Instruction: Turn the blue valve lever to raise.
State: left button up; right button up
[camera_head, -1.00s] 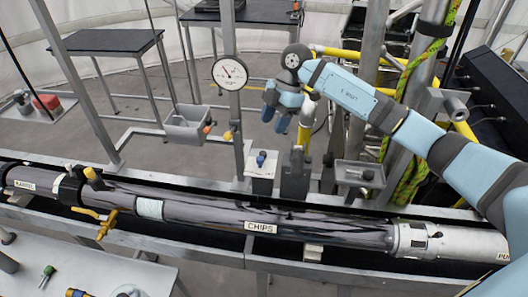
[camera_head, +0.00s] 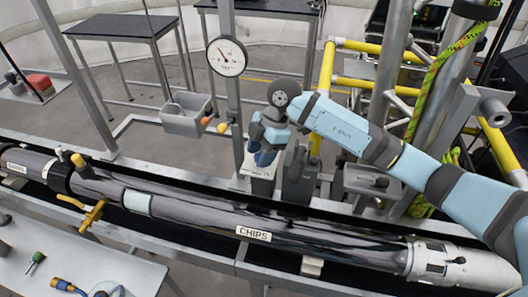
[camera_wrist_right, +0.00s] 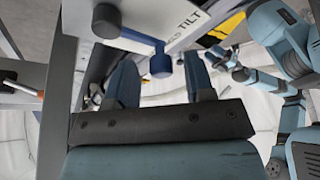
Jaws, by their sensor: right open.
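My right gripper (camera_head: 264,158) is open and points down just above the small control box (camera_head: 258,170) behind the long pipe. In the right wrist view its two blue fingers (camera_wrist_right: 160,82) stand apart. A dark blue lever (camera_wrist_right: 160,62) shows between and just beyond the fingertips, with a gap to both fingers. It sits near a light plate marked TILT (camera_wrist_right: 190,18). In the head view the fingers hide the lever. Another light blue arm of mine shows at the right of the right wrist view; its gripper end is too small to read.
The long dark pipe marked CHIPS (camera_head: 200,212) runs across the front with yellow valve handles (camera_head: 92,216) at left. A round gauge (camera_head: 227,57) on a post and a grey bin (camera_head: 186,115) stand left of the gripper. Yellow rails (camera_head: 375,85) and grey posts stand at right.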

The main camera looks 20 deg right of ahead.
jog(key=shift+s+a, duration=0.1)
grip_shut()
jog(key=shift+a+r+m+p, duration=0.15)
jog(key=shift+a+m+p, duration=0.15)
jog(key=shift+m+p, duration=0.5)
jog(key=shift+w+a+m+t+p, duration=0.15)
jog(key=shift+w+m+t+p, duration=0.2)
jog(key=shift+m+t, duration=0.15)
jog(key=shift+w+a+m, duration=0.1)
jog(key=shift+a+m, duration=0.05)
jog(key=shift+m, duration=0.35)
jog(key=shift+w+a+f+m+t+p, duration=0.1)
jog(key=shift+w+f+m+t+p, duration=0.1)
jog(key=shift+m+t+p, duration=0.25)
